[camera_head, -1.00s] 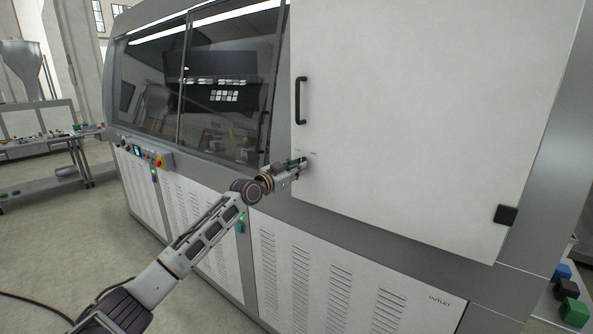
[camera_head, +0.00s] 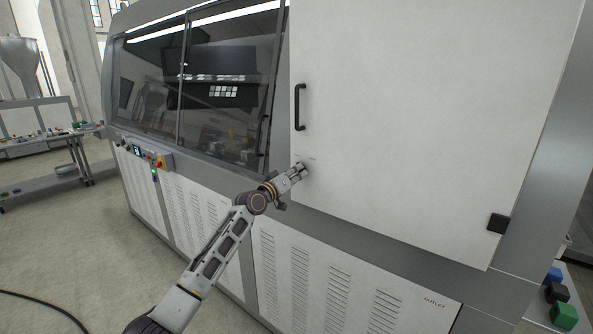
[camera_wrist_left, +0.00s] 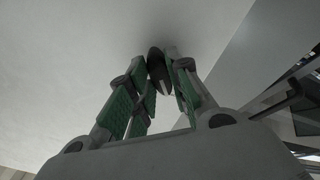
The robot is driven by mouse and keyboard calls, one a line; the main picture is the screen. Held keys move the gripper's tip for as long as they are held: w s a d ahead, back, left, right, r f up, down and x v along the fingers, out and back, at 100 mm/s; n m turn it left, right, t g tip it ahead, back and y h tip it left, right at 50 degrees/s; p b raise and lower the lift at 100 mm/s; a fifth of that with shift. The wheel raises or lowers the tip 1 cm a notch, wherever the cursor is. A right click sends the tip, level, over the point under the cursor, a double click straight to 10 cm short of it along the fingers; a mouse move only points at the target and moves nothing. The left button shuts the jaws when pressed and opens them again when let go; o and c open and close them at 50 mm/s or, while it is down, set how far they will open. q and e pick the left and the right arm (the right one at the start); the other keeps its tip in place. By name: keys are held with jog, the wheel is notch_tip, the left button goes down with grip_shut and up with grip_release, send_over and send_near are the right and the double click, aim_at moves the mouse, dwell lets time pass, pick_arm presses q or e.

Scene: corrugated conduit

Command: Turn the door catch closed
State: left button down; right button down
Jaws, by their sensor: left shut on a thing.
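The white door (camera_head: 410,110) of the machine is shut against its frame in the head view. My left gripper (camera_head: 302,169) is at the lower left of the door, below the black handle. In the left wrist view its green-padded fingers (camera_wrist_left: 157,85) are closed around the small dark door catch (camera_wrist_left: 157,62), which sits on the white door surface. In the head view the catch is hidden behind the gripper. My right gripper is not in view.
A black handle (camera_head: 299,107) sticks out from the door above my gripper. A black block (camera_head: 498,222) is at the door's lower right. Dark windows (camera_head: 225,85) and a control panel (camera_head: 150,156) lie to the left. Coloured blocks (camera_head: 563,315) stand at the lower right.

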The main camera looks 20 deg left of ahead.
pick_arm(q)
jog(key=shift+n+p, duration=0.3)
jog(key=shift+n, duration=0.3)
jog(key=c, duration=1.3)
grip_release()
jog(key=v, duration=1.2)
